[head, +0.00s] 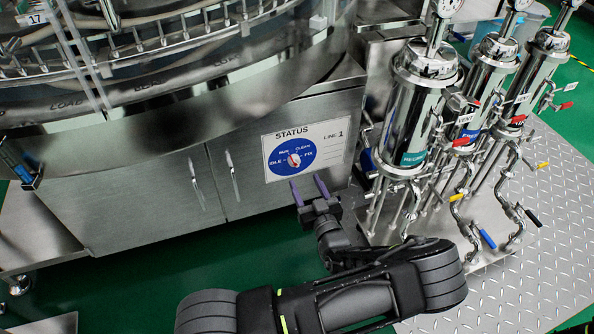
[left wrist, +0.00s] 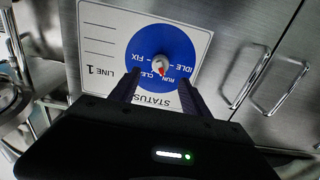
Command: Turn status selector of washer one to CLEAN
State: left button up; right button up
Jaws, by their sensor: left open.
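The status plate (head: 333,131) of washer one is a white panel marked STATUS and LINE 1, on the steel cabinet front. Its blue dial (head: 279,165) carries the labels IDLE, RUN, CLEAN and FIX. The selector knob (head: 294,160) is small and pale with a red mark; I cannot tell its exact setting. My left gripper (head: 306,182) is open and empty, just in front of and below the dial. In the left wrist view the plate appears upside down, with the knob (left wrist: 161,64) beyond and between the open fingers (left wrist: 160,85), apart from them.
Cabinet door handles (head: 231,175) stick out left of the plate. Steel cylinders (head: 411,110) with pipes and coloured valve levers stand close on the right, on a diamond-plate platform (head: 550,220). The washer's round rim overhangs above. Green floor (head: 150,270) is open below the cabinet.

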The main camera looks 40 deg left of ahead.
aim_at(296, 166)
pick_arm(q)
jog(key=b+x, duration=0.2)
jog(key=x, duration=0.5)
jog(key=shift+w+a+f, duration=0.15)
jog(key=shift+w+a, duration=0.05)
jog(key=shift+a, duration=0.2)
grip_shut()
dwell(0.4)
